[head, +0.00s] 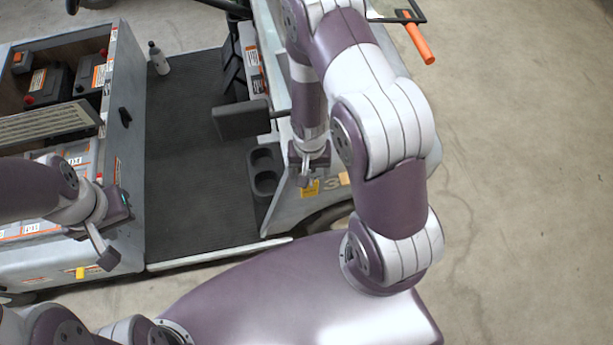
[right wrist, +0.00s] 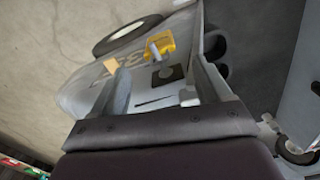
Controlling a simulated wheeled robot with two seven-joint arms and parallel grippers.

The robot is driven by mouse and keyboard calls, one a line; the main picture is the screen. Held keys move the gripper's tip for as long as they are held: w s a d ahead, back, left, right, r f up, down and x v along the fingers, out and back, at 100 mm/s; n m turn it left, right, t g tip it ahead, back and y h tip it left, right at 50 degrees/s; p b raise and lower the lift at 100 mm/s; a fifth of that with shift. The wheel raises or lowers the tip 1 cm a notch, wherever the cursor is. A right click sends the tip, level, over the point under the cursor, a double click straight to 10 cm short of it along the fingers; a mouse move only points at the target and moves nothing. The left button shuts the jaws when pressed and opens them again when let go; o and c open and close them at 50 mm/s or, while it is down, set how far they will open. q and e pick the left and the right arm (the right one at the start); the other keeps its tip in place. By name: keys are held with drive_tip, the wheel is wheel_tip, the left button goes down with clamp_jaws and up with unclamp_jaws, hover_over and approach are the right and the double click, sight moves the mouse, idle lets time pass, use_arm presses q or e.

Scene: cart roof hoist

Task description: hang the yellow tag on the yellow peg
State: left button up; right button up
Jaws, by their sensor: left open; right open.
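A yellow tag (head: 310,188) is at the cart's light grey side panel, just below my right gripper (head: 306,176). In the right wrist view the yellow tag (right wrist: 160,44) shows beyond the fingers, with a small grey piece at its middle; I cannot tell how it is held there. My right gripper (right wrist: 165,92) is open, with nothing visible between its fingers, and apart from the tag. A small yellow piece (head: 80,272) is low on the cart's left front side; I cannot tell whether it is the peg. My left gripper (head: 108,258) is open and empty near it.
A tan block (head: 345,178) is beside the tag on the panel. An open compartment with batteries (head: 60,85) is at the left. A bottle (head: 158,58) stands on the dark cart floor (head: 190,160). An orange-handled bar (head: 420,44) juts out at the top. Bare concrete (head: 520,200) lies right.

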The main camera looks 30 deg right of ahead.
sight(309, 187)
wheel_tip(309, 187, down, 6)
drive_tip(key=shift+w+a+f+b, duration=0.15)
drive_tip(key=shift+b, duration=0.95)
drive_tip(key=shift+f, duration=0.55)
use_arm(q)
wheel_tip(309, 187, down, 4)
drive_tip(key=shift+w+a+r, duration=0.1)
drive_tip(key=shift+w+r, duration=0.05)
use_arm(e)
drive_tip(key=shift+f, duration=0.1)
drive_tip(key=c, duration=1.1)
drive_tip(key=shift+r+p, duration=0.35)
drive_tip(key=shift+r, duration=0.1)
use_arm(q)
drive_tip(key=shift+r, duration=0.4)
